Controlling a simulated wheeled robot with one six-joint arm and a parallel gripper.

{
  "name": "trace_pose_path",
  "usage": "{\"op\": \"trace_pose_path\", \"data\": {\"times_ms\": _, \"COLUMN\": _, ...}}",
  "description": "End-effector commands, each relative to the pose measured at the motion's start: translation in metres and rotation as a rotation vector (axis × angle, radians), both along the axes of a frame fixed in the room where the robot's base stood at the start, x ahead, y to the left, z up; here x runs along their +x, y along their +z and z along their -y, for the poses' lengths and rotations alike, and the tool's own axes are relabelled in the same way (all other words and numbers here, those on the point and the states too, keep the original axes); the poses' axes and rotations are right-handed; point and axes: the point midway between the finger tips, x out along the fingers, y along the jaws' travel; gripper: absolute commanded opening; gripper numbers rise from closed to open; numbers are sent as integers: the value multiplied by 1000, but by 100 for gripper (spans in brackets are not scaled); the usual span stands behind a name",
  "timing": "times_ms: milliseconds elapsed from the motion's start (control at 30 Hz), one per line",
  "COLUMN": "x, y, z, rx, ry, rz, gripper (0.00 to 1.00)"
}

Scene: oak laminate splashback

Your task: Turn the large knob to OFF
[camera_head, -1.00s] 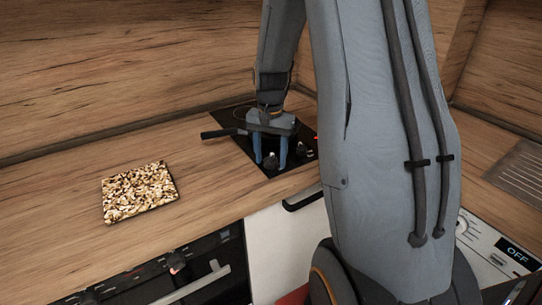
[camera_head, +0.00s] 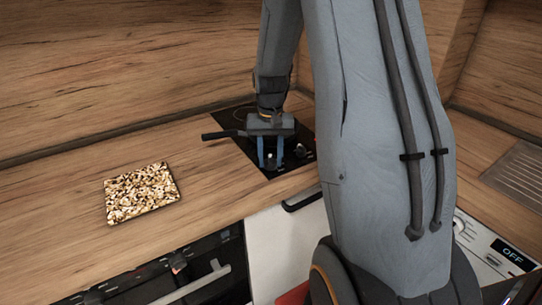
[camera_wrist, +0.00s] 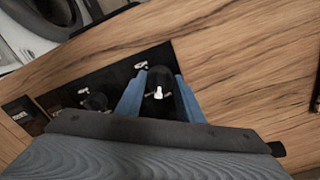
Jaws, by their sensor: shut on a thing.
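The large black knob (camera_wrist: 160,92) stands on the black hob panel (camera_wrist: 130,68) and has a white mark on its top. In the wrist view my gripper (camera_wrist: 161,80) has its two blue fingers on opposite sides of this knob, shut on it. In the head view the knob (camera_head: 271,158) shows between the fingers of my gripper (camera_head: 271,164), near the hob's front edge. A smaller black knob (camera_wrist: 96,99) sits beside it on the same panel. No OFF mark is readable next to the held knob.
A patterned square board (camera_head: 141,192) lies on the wooden counter (camera_head: 60,190) to the left. Below are an oven front (camera_head: 190,270) and a white panel. An appliance display (camera_head: 513,253) reading OFF is at lower right. My arm hides part of the hob.

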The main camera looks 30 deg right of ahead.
Motion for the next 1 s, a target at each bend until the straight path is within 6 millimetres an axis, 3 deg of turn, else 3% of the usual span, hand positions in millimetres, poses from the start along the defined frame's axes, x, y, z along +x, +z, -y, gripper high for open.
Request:
{"op": "trace_pose_path", "data": {"times_ms": 500, "x": 1, "y": 2, "z": 0, "rx": -1, "ry": 402, "rz": 3, "gripper": 12}}
{"op": "trace_pose_path", "data": {"times_ms": 1000, "x": 2, "y": 1, "z": 0, "rx": -1, "ry": 528, "rz": 4, "gripper": 12}}
